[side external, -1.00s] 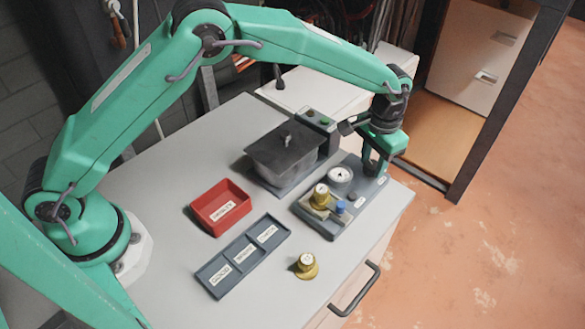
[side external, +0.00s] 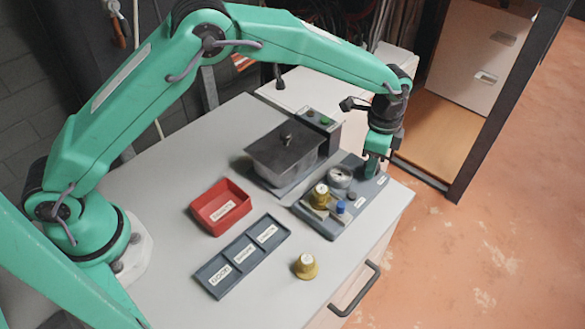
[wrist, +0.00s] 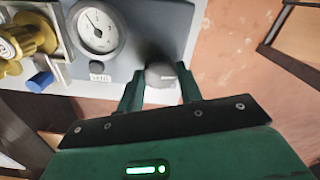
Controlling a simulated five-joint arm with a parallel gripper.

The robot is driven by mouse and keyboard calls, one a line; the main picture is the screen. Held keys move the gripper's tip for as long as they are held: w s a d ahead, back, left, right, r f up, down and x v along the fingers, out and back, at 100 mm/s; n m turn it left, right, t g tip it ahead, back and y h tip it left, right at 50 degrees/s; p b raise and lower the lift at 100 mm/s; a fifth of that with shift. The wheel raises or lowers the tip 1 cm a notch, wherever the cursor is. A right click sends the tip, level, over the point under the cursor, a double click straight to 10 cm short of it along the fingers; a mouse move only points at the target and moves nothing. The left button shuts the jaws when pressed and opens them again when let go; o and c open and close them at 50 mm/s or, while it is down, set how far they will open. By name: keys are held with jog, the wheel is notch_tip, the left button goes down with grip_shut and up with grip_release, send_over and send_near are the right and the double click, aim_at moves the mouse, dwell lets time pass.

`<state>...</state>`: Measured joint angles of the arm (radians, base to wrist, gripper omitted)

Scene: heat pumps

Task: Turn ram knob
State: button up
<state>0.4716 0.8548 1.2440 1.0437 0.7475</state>
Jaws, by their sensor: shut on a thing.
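The gauge also shows there (side external: 340,177), just left of the fingers. A small white label (wrist: 138,86) lies by the left finger.
A yellow valve (side external: 320,195) and a blue cap (side external: 340,207) stand on the panel. A lidded grey pot (side external: 285,152) is behind it. A red bin (side external: 220,207), a labelled tray (side external: 242,260) and a loose yellow part (side external: 306,266) rest on the bench (side external: 160,185).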

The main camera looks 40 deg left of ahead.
jog(key=shift+r+m, duration=0.1)
jog(key=shift+m, duration=0.7)
jog(key=o, duration=1)
jog(key=shift+r, duration=3.9)
